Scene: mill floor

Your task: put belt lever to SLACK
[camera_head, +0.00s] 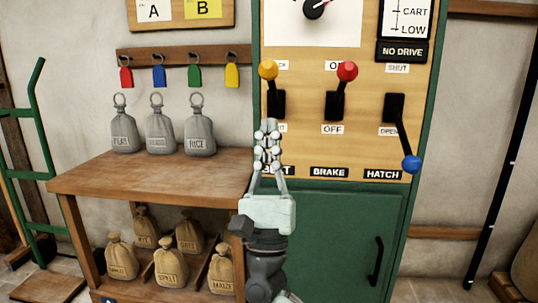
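The belt lever has a yellow knob (268,70) and stands raised in its black slot (277,106) at the left of the wooden panel. Its knob partly covers the upper label, of which only the ending "CK" shows. The lower label is mostly hidden behind my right gripper. My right gripper (269,124) points up, its fingers close together and empty. Its tips appear just below the slot, clear of the yellow knob; their distance from the panel is hard to tell. The BELT nameplate is partly hidden behind the fingers. My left gripper is not in view.
Beside the belt lever are the raised red BRAKE lever (347,72) and the lowered blue HATCH lever (411,164). A green cabinet door (335,235) is below. At left, a wooden bench (120,178) holds grey weights, with sacks beneath.

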